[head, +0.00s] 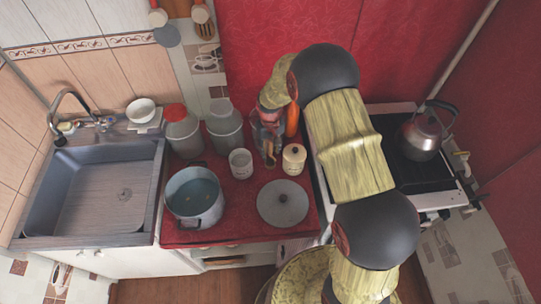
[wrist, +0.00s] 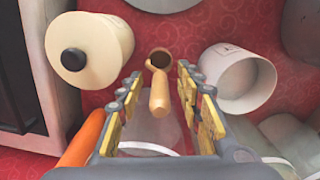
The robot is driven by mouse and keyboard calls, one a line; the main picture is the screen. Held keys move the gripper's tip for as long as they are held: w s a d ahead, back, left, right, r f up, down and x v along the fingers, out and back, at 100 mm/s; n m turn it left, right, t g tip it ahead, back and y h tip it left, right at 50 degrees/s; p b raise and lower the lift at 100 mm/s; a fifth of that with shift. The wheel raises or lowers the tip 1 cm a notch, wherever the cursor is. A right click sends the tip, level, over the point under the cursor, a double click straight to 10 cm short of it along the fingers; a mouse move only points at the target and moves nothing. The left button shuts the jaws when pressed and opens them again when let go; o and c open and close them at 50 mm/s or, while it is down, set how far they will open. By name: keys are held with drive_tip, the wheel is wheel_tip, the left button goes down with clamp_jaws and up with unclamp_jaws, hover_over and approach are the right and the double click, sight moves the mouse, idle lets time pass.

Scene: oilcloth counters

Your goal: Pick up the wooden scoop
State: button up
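The wooden scoop shows in the wrist view, with a small round bowl (wrist: 160,59) and a handle (wrist: 159,92) pointing toward the camera. In the head view it is a small brown shape (head: 270,158) on the red counter, below my gripper. My gripper (wrist: 158,90) is open in the wrist view, its yellow-padded fingers on either side of the handle. A gap shows on both sides, so neither finger appears to touch it. In the head view the fingers are too small and cluttered to make out clearly.
A white canister with a black knob (wrist: 90,45) and a white mug (wrist: 238,82) flank the scoop. An orange object (wrist: 82,140) lies close to the left finger. A pot (head: 196,216) and grey lid (head: 282,207) stand nearer the front. The stove with kettle (head: 422,138) is right.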

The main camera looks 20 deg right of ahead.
sight(270, 143)
drive_tip(key=shift+c, duration=0.8)
drive_tip(key=c, duration=0.8)
drive_tip(key=shift+r, duration=0.1)
drive_tip(key=shift+r, duration=0.6)
wheel_tip(270, 143, up, 2)
drive_tip(key=shift+r+p, duration=0.2)
drive_tip(key=shift+p, duration=0.1)
drive_tip(key=s+r+p, duration=0.1)
drive_tip(key=s+r, duration=0.8)
drive_tip(key=s, duration=0.5)
drive_tip(key=shift+r, duration=0.15)
